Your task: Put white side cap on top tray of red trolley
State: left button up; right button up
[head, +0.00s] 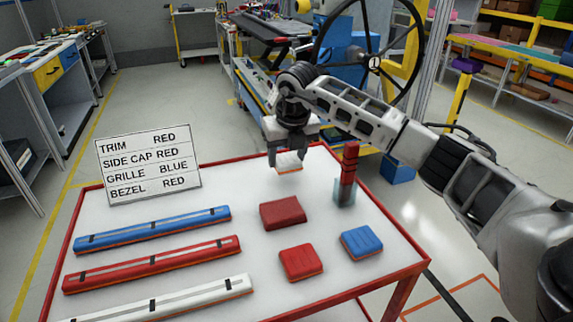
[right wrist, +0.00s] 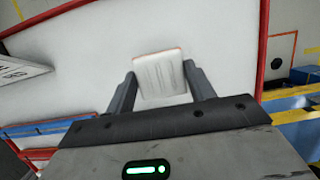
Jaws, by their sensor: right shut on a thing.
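The white side cap (head: 289,161) is a small white block with an orange lower edge. My right gripper (head: 291,151) is shut on it, pointing down over the far part of the white top tray (head: 236,174) of the red-rimmed trolley. In the right wrist view the cap (right wrist: 160,74) sits between the two dark fingers, with the tray surface behind it. The cap is low over the tray; I cannot tell for sure whether it touches. My left gripper is not in view.
Near the cap lie a dark red block (head: 283,213), a red block (head: 301,262), a blue block (head: 362,242) and a clear holder with red pieces (head: 346,180). Long blue (head: 150,230), red (head: 150,264) and white (head: 160,305) strips lie left. A sign (head: 148,166) stands at the left.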

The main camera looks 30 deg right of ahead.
aim_at(287, 160)
jog(key=shift+s+x, duration=0.15)
jog(key=shift+x, duration=0.7)
jog(key=shift+s+x, duration=0.15)
jog(key=shift+x, duration=0.65)
jog(key=shift+f, duration=0.1)
jog(key=shift+f, duration=0.15)
jog(key=o, duration=1)
jog(key=shift+c, duration=0.2)
jog(key=shift+r, duration=0.3)
jog(key=v, duration=1.1)
jog(key=shift+r, duration=0.35)
jog(key=shift+s+a, duration=0.1)
